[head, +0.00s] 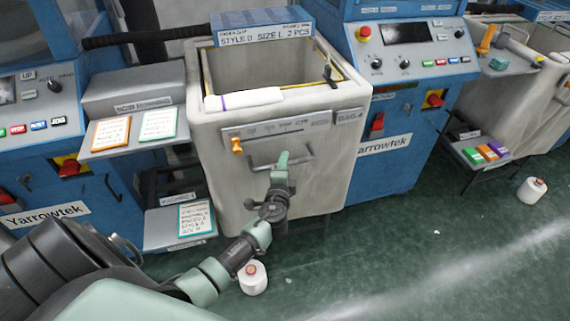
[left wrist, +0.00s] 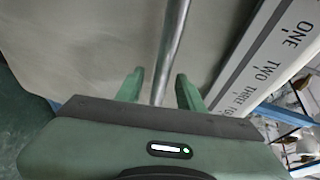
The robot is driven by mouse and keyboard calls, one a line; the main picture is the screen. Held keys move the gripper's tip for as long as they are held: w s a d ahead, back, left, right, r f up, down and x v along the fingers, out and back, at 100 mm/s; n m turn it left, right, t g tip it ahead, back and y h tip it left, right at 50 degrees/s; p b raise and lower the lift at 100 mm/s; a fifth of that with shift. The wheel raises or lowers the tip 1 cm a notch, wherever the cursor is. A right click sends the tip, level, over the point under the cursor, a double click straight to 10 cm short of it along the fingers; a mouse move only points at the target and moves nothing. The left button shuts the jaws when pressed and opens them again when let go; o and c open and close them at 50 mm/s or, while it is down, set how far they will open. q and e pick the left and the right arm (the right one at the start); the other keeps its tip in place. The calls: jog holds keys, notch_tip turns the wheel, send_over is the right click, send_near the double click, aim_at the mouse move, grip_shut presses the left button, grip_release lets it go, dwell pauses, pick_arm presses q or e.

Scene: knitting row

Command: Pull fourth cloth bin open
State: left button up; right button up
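The cloth bin (head: 225,165) is a pale, open-topped fabric box standing between two blue machines. Its front carries a label strip ending in a tag that seems to read "BAG 4", and a grey bar handle (head: 302,163) below it. My left gripper (head: 283,160) is at this handle, in front of the bin. In the left wrist view the handle bar (left wrist: 172,45) runs between the two green fingers of my left gripper (left wrist: 160,88), with gaps visible on both sides. The fingers are apart. My right gripper is not in view.
Blue machines with control panels (head: 410,45) flank the bin. A small shelf with cards (head: 180,232) stands close at its left. A white yarn cone (head: 253,285) stands on the floor near my left arm; another (head: 531,190) is at right. Green floor in front right is clear.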

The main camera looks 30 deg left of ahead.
pick_arm(q)
jog(key=shift+w+a, duration=0.15)
jog(key=shift+w, duration=0.15)
grip_shut()
jog(key=shift+f, duration=0.1)
dwell(1.2)
